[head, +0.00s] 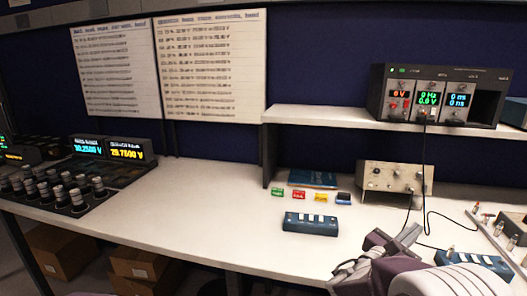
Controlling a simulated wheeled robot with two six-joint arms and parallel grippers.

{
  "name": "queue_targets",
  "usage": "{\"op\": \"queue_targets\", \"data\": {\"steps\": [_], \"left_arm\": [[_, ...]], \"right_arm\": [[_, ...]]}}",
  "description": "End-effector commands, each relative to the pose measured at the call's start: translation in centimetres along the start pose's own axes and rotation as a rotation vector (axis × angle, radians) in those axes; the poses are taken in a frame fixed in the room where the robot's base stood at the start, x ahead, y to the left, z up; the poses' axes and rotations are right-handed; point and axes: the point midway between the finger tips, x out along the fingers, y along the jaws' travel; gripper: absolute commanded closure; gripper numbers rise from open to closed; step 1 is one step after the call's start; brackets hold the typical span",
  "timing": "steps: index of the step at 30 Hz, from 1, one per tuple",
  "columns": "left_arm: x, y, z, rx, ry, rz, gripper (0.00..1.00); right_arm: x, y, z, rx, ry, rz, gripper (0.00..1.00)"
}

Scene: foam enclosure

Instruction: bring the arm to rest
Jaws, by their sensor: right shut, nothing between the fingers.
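My right gripper (380,254) shows at the lower right, in purple and grey, with my pale arm behind it at the bottom edge. It is shut and holds nothing. It is in front of the white bench (200,215), near its front edge, and covers part of the bench top. I cannot tell whether it touches the bench. My left gripper is not in view.
A blue switch box (310,223) and small coloured blocks (299,195) lie left of the gripper. Another blue box (478,262) is to its right. A cabled instrument (396,178) stands behind, below a shelf (330,117). The bench's left-middle is clear.

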Motion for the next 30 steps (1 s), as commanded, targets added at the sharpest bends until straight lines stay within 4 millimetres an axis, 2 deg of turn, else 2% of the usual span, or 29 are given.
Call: {"op": "queue_targets", "data": {"steps": [5,8,11,14,15,18,21,24,26,28,29,30], "left_arm": [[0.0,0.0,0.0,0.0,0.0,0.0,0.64],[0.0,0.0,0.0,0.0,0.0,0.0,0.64],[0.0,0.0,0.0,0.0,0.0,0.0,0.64],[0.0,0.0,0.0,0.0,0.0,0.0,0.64],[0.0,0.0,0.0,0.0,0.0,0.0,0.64],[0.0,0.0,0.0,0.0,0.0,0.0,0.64],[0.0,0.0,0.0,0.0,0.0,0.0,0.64],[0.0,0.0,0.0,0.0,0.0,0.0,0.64],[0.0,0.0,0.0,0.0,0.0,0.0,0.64],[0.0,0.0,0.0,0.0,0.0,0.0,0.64],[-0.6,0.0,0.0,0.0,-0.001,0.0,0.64],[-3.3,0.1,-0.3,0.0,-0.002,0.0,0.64]], "right_arm": [[-0.8,-5.4,-3.1,0.078,0.155,-0.18,1.0],[-2.2,-8.8,-5.8,0.153,0.272,-0.309,1.0],[-5.0,-12.4,-9.4,0.267,0.418,-0.474,1.0],[-10.2,-15.5,-13.9,0.454,0.6,-0.702,1.0],[-12.8,-16.1,-15.7,0.55,0.673,-0.808,1.0],[-18.9,-16.0,-19.0,0.794,0.813,-1.055,1.0],[-23.4,-14.3,-21.0,1.019,0.892,-1.268,1.0],[-26.5,-12.0,-22.1,1.235,0.926,-1.457,1.0],[-27.7,-10.3,-22.6,1.366,0.926,-1.566,1.0],[-28.3,-7.9,-22.8,1.553,0.907,-1.684,1.0],[-27.8,-7.0,-22.2,1.624,0.889,-1.702,1.0],[-27.6,-7.0,-19.6,1.607,0.892,-1.696,1.0]]}}
